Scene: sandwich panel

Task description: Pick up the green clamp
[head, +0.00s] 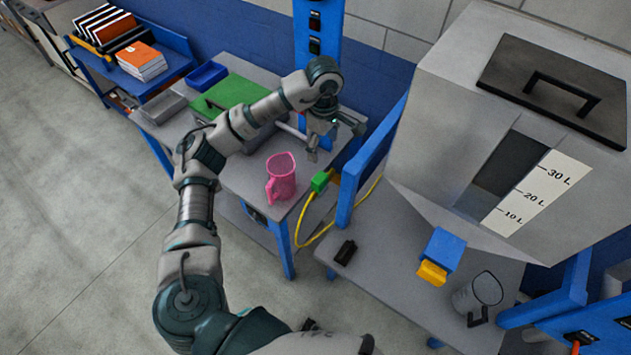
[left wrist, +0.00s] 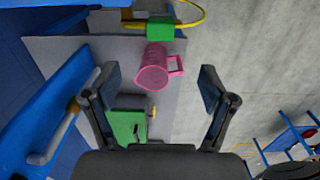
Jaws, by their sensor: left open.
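A green block-like piece (head: 320,181), which I take for the green clamp, sits at the right edge of the grey table by a yellow cord. In the left wrist view the green clamp (left wrist: 160,28) shows at the top, beyond the pink jug. My left gripper (head: 318,143) is above the table, behind and above the green clamp, apart from it. In the left wrist view my left gripper (left wrist: 160,85) has its fingers wide apart with nothing between them. My right gripper is not in view.
A pink jug (head: 281,178) stands left of the green clamp. A flat green panel (head: 225,94) lies farther back. A blue post (head: 354,180) rises just right of the clamp. At right are a grey tank (head: 455,110), a blue-and-yellow piece (head: 441,252) and a clear jug (head: 480,292).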

